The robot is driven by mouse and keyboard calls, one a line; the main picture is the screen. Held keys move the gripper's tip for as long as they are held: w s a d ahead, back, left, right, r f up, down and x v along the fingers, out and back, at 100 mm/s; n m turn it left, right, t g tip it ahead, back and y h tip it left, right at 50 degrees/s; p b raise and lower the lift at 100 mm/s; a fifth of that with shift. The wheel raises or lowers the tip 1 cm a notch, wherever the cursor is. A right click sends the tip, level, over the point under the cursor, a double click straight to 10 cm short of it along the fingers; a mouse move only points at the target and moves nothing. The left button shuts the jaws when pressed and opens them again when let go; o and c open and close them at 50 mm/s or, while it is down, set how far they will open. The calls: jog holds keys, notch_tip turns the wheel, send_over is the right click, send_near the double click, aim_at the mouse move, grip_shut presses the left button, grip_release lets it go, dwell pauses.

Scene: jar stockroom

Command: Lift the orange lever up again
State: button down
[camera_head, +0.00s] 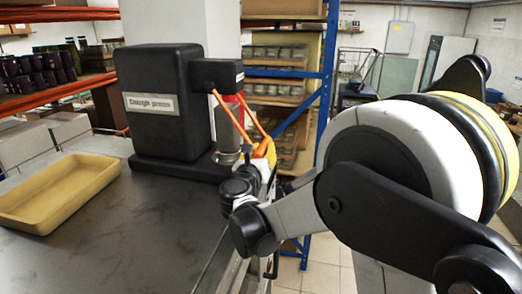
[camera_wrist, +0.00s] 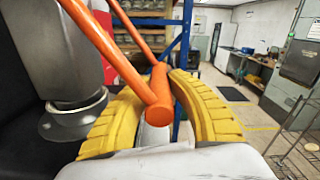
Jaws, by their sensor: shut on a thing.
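The orange lever (camera_head: 236,122) is a fork of two bars joined by a crossbar, hanging from the head of the black press (camera_head: 158,103). It slopes down and towards my arm, with its crossbar low, near the height of the press's base. In the wrist view the lever's crossbar (camera_wrist: 159,94) lies between the yellow fingers of my gripper (camera_wrist: 160,105). The fingers are shut around it from both sides. In the head view my gripper (camera_head: 266,152) is partly hidden behind my wrist. The metal cylinder (camera_wrist: 66,60) of the press is close to the left of the fingers.
A yellow tray (camera_head: 62,192) lies on the dark counter (camera_head: 130,235), left of the press. Orange shelving (camera_head: 60,45) with dark jars stands behind it. A blue-framed rack (camera_head: 324,85) with jars stands behind the lever. Open floor shows right of the counter.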

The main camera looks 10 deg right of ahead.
jog(key=s+d+r+n+p, duration=0.2)
jog(key=d+r+n+p, duration=0.1)
jog(key=r, duration=0.8)
jog(key=s+d+r+n+p, duration=0.2)
jog(key=d+r+p, duration=0.4)
jog(key=r, duration=0.6)
jog(key=shift+s+n+p, duration=0.4)
jog(key=shift+n+p, duration=0.2)
jog(key=shift+n, duration=0.3)
jog(key=shift+a+r, duration=0.1)
jog(key=shift+r, duration=0.05)
jog(key=c, duration=1.6)
grip_release()
jog(key=o, duration=0.4)
jog(key=shift+s+d, duration=0.1)
jog(key=shift+d, duration=0.1)
jog(key=shift+c, duration=0.2)
jog(key=shift+a, duration=0.15)
